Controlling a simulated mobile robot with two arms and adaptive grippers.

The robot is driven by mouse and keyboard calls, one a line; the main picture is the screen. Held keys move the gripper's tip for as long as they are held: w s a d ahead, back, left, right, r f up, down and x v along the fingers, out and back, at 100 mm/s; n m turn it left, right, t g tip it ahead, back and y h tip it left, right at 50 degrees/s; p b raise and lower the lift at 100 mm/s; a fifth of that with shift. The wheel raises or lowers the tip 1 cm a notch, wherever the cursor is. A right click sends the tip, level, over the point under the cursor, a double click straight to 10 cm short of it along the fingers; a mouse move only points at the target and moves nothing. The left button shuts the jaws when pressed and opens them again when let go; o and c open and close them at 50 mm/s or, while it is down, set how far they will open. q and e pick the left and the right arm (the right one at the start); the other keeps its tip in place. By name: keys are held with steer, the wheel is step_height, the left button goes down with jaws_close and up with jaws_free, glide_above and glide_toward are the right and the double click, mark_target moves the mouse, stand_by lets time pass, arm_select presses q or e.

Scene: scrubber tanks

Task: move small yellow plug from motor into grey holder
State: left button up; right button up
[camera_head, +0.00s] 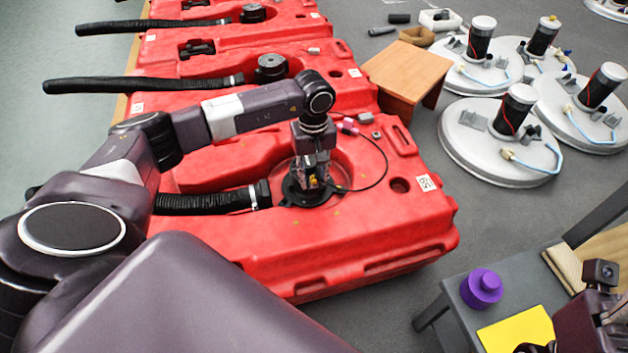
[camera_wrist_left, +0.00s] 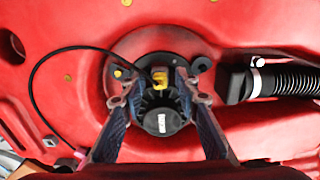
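The small yellow plug (camera_wrist_left: 159,78) sits at the top edge of the black motor (camera_wrist_left: 160,108) in the left wrist view, with a thin black cable curving away from it. The motor stands in a round recess of the red tank (camera_head: 330,235). My left gripper (camera_head: 313,180) points down over the motor. In the wrist view its two fingers (camera_wrist_left: 160,99) are spread on either side of the motor, with gaps; it is open. A small grey block (camera_head: 365,118) sits by a pink connector (camera_head: 348,125); I cannot tell whether it is the grey holder. My right gripper is mostly cut off at the bottom right.
A black corrugated hose (camera_head: 205,203) joins the recess. More red tanks stand behind. A wooden stool (camera_head: 405,75) and white discs with motors (camera_head: 500,140) are at the upper right. A grey table (camera_head: 465,315) at the lower right carries a purple knob (camera_head: 482,288) and a yellow sheet (camera_head: 517,332).

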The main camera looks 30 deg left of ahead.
mark_target(313, 178)
arm_select(q)
steer(key=o, duration=0.7)
step_height(313, 178, up, 12)
stand_by(0.4)
